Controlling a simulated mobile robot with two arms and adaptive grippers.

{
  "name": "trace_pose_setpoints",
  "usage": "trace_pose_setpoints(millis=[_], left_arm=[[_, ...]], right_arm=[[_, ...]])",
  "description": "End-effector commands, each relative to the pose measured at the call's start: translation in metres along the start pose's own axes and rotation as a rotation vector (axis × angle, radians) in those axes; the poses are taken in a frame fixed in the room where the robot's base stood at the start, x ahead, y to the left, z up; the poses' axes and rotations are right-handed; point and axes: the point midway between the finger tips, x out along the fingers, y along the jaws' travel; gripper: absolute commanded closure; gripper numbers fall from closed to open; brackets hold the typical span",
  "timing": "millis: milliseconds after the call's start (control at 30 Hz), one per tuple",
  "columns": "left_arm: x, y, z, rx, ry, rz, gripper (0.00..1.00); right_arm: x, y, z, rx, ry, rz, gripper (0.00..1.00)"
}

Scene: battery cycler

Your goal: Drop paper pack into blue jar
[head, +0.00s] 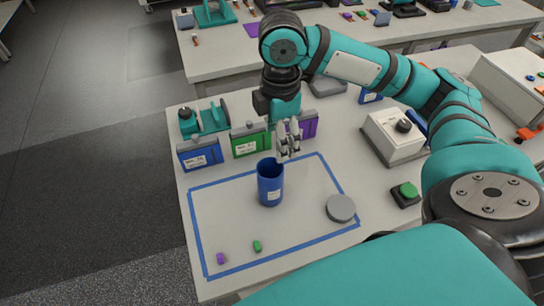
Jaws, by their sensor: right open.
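The blue jar (270,187) stands upright and open-topped inside a blue tape outline on the table, with a small white label on its front. My right gripper (284,157) points down just above and behind the jar's right rim. It is open, and I see nothing held in it. I cannot tell for certain which thing is the paper pack. A small purple piece (220,258) and a small green piece (257,246) lie at the front of the taped area. The inside of the jar is dark. My left gripper is not in view.
A grey round lid (341,208) lies right of the jar. Labelled blue (200,155), green (250,139) and purple (309,125) boxes stand behind it. A white device with a black knob (394,135) and a green button (407,191) are on the right. The taped area's left is clear.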

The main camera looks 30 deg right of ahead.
Motion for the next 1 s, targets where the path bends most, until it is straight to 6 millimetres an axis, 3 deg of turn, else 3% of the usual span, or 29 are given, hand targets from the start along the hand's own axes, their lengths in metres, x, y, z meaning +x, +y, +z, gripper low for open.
trace_pose_setpoints(millis=[200, 400, 633, 1000], left_arm=[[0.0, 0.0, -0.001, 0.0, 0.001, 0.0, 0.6], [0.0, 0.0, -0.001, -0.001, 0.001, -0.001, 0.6], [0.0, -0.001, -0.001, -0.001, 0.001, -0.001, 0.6], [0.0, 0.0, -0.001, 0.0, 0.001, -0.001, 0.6]], right_arm=[[-0.051, 0.002, 0.0, 0.0, 0.001, 0.01, 0.33], [-0.082, 0.001, 0.001, 0.0, -0.001, 0.006, 0.33], [-0.097, 0.0, 0.0, 0.0, -0.001, 0.003, 0.33], [-0.098, 0.0, 0.001, -0.001, 0.0, 0.001, 0.33]])
